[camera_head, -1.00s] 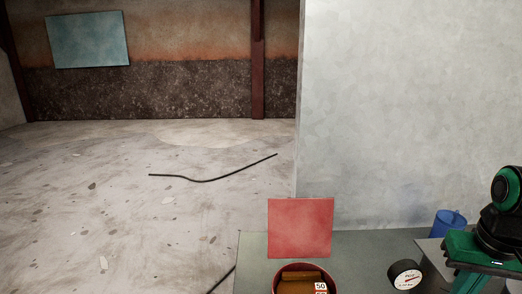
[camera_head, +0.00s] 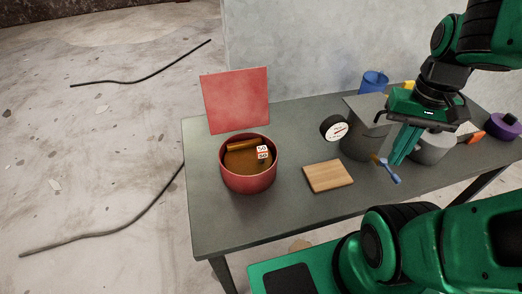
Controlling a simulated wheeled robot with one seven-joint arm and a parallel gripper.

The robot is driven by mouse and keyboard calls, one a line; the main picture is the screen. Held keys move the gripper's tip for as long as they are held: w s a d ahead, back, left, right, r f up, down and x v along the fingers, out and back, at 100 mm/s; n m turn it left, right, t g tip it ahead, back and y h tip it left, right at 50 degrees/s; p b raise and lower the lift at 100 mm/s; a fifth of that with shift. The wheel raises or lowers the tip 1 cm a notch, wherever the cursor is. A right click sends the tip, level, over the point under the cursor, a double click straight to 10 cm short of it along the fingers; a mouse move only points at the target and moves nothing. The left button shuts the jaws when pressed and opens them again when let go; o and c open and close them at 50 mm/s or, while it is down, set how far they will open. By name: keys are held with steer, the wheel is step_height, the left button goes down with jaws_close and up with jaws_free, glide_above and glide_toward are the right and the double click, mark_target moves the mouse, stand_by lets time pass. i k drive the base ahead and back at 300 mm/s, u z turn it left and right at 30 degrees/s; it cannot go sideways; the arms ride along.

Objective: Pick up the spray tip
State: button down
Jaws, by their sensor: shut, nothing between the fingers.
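My gripper (camera_head: 398,160) is above the right part of the table, pointing down, with its green fingers shut and empty. A small blue and brass-coloured piece (camera_head: 390,173) shows just below and left of the fingertips; it may be the spray tip, but it is too small to be sure. I cannot tell whether the fingers touch it. A red round pot (camera_head: 248,181) at the left of the table holds a brown roll (camera_head: 243,145) and small tags marked 50 (camera_head: 262,152).
The grey table (camera_head: 225,225) also bears a wooden block (camera_head: 328,176), a black-and-white roll (camera_head: 334,128), a grey container (camera_head: 358,147), a blue cup (camera_head: 374,82) and a purple round thing (camera_head: 503,126). A red panel (camera_head: 236,101) stands behind the pot. The table's front left is clear.

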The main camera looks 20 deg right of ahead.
mark_target(262, 151)
steer(key=z, duration=0.35)
steer(key=k, duration=1.7)
steer(key=u, duration=0.45)
steer(key=i, duration=0.55)
steer(key=z, duration=0.1)
